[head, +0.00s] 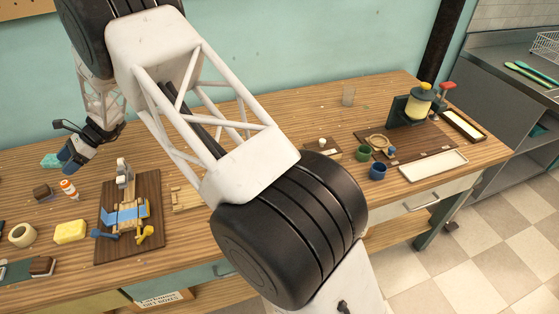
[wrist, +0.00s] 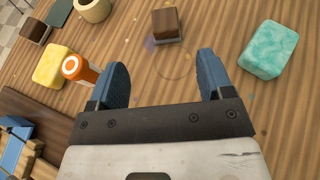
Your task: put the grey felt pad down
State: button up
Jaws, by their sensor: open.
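My gripper (head: 68,165) hangs over the left part of the wooden table. In the wrist view my gripper (wrist: 162,72) has its two blue fingers wide apart, with only bare table between them. A brown block (wrist: 166,22) with a thin greyish layer along its lower edge lies just beyond the fingertips, apart from them. The block also shows in the head view (head: 41,190). The greyish layer may be the grey felt pad; I cannot tell for sure. No separate grey pad shows clearly.
A yellow sponge (head: 70,232), an orange-and-white bottle (head: 68,187) and a tape roll (head: 22,235) stand near. A teal block (wrist: 268,50) lies right of the fingers. Another brown block (wrist: 33,30) lies at upper left. A wooden board (head: 128,247) holds a blue-strapped fixture.

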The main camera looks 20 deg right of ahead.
jog(key=s+d+r+n+t+h, duration=0.1)
jog(key=s+d+r+n+h, duration=0.1)
jog(key=s+d+r, duration=0.75)
jog(key=s+d+r+n+t+h, duration=0.1)
jog(key=s+d+r+n+h, duration=0.3)
jog(key=d, duration=1)
jog(key=s+d+r+n+t, duration=0.15)
jog(key=s+d+r, duration=0.25)
jog(key=d+r, duration=0.6)
jog(key=s+d+n+t+h, duration=0.4)
jog(key=s+d+n+h, duration=0.1)
jog(key=s+d, duration=2.2)
jog(key=s+h, duration=0.1)
jog(key=s, duration=0.1)
jog(key=shift+s+f, duration=0.2)
jog(key=shift+s, duration=0.2)
